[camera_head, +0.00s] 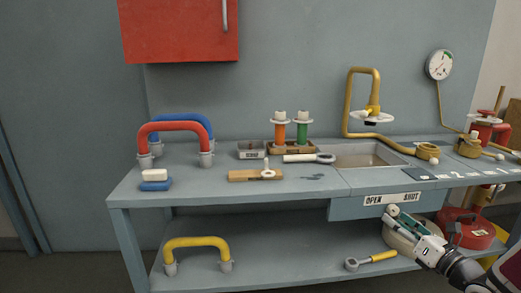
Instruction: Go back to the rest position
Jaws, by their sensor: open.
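My gripper (404,221) is at the lower right, in front of the bench's front edge and below the "OPEN / SHUT" label (392,198). It is open, and I see nothing held in it. My dark wrist and arm run from it to the lower right corner. The gripper hides part of a pale round thing (392,240) behind it on the lower shelf.
The bench (240,197) carries red (177,128) and blue (190,117) hoses, orange (280,133) and green (302,132) cylinders, a sink (357,157) and a brass pipe (351,95). The shelf holds a yellow hose (197,243) and a yellow-handled wrench (371,260). A red cabinet (178,30) hangs above.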

